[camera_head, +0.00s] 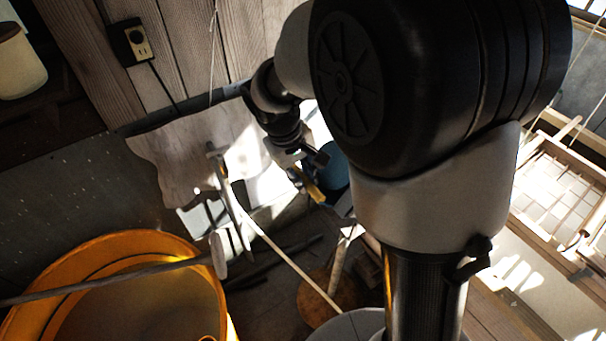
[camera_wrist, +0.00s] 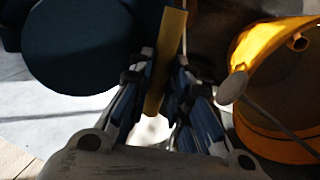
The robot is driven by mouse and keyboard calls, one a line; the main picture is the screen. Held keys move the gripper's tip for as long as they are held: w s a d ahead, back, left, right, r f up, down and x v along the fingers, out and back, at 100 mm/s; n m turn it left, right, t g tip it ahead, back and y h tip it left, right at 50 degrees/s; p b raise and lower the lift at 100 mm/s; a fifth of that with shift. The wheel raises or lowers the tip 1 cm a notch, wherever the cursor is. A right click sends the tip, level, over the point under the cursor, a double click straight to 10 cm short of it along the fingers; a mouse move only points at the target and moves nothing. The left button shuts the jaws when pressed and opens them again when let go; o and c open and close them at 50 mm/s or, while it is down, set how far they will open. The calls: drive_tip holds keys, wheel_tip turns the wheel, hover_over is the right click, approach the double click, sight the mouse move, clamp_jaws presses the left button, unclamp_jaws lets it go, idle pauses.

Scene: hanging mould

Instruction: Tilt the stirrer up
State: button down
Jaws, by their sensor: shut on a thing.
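A long grey rod with a pale round disc (camera_head: 219,256) at its end, which looks like the stirrer, lies slanting across the mouth of the orange tub (camera_head: 150,243). In the wrist view the disc (camera_wrist: 232,88) is at the right, apart from my gripper, with the thin rod running down over the tub (camera_wrist: 262,140). My gripper (camera_head: 306,174) is back from the tub, to the disc's upper right. Its fingers (camera_wrist: 160,85) are shut on a flat yellow strip (camera_wrist: 165,62), also seen in the head view (camera_head: 309,187). I cannot tell what the strip belongs to.
A dark blue round thing (camera_wrist: 78,45) is close beside my fingers. A pale stick with a crosspiece (camera_head: 228,195) stands between tub and gripper. A brown round stool-like top (camera_head: 325,298) is below. A wooden wall with an outlet (camera_head: 136,42) is behind.

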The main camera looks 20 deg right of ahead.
drive_tip(key=s+a+f+t+h+b, duration=0.1)
drive_tip(key=a+f+h+b, duration=0.3)
drive_tip(key=f+b, duration=0.7)
drive_tip(key=shift+s+a+b, duration=0.7)
drive_tip(key=shift+a+b, duration=0.35)
drive_tip(key=shift+b, duration=0.1)
drive_tip(key=shift+f, duration=0.15)
drive_tip(key=c, duration=1.8)
unclamp_jaws()
drive_tip(key=o, duration=0.3)
drive_tip(key=shift+w+a, duration=0.1)
